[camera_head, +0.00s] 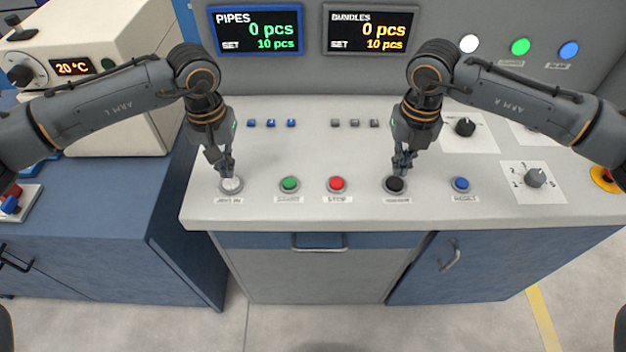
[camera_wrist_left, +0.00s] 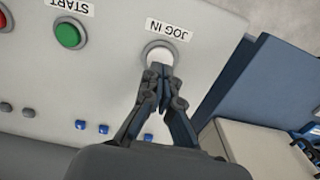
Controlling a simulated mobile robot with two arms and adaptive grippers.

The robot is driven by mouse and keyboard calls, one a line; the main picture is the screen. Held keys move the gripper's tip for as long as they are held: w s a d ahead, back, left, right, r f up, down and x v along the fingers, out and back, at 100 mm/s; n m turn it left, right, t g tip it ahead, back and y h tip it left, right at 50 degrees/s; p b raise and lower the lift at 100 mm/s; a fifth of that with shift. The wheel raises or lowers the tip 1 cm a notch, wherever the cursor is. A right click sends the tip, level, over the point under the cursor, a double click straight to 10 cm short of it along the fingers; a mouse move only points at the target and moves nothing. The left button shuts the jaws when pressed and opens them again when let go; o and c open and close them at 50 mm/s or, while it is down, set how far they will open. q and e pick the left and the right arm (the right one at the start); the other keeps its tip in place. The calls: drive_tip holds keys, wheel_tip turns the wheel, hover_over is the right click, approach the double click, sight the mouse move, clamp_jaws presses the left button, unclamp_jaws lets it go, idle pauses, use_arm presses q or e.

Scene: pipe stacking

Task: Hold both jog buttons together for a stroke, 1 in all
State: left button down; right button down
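The white jog button (camera_head: 231,186) sits at the left of the console, and its label reads JOG IN in the left wrist view, where the button (camera_wrist_left: 160,55) also shows. My left gripper (camera_head: 229,173) has its fingers together, with the tips at the white button; I cannot tell whether they press it. The black button (camera_head: 394,185) sits right of the red one, its label too blurred to read. My right gripper (camera_head: 401,171) is just over the black button with its fingers close together. I cannot tell whether it touches the button.
Between the two buttons are a green START button (camera_head: 290,184) and a red STOP button (camera_head: 337,184). A blue button (camera_head: 461,185) and a rotary knob (camera_head: 535,178) lie to the right. Displays for pipes (camera_head: 257,30) and bundles (camera_head: 369,31) both read 0 pcs.

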sight(230, 184)
use_arm(q)
drive_tip(key=shift+f, duration=1.5)
drive_tip(key=shift+s+f, duration=0.15)
drive_tip(key=shift+f, duration=0.15)
use_arm(e)
drive_tip(key=shift+s, duration=0.1)
use_arm(q)
drive_tip(key=shift+s+f, duration=0.15)
use_arm(e)
drive_tip(key=shift+f, duration=1.95)
drive_tip(key=shift+s+f, duration=0.25)
drive_tip(key=shift+f, duration=0.1)
idle(0.3)
drive_tip(key=shift+w+r, duration=0.15)
drive_tip(key=shift+r, duration=2.05)
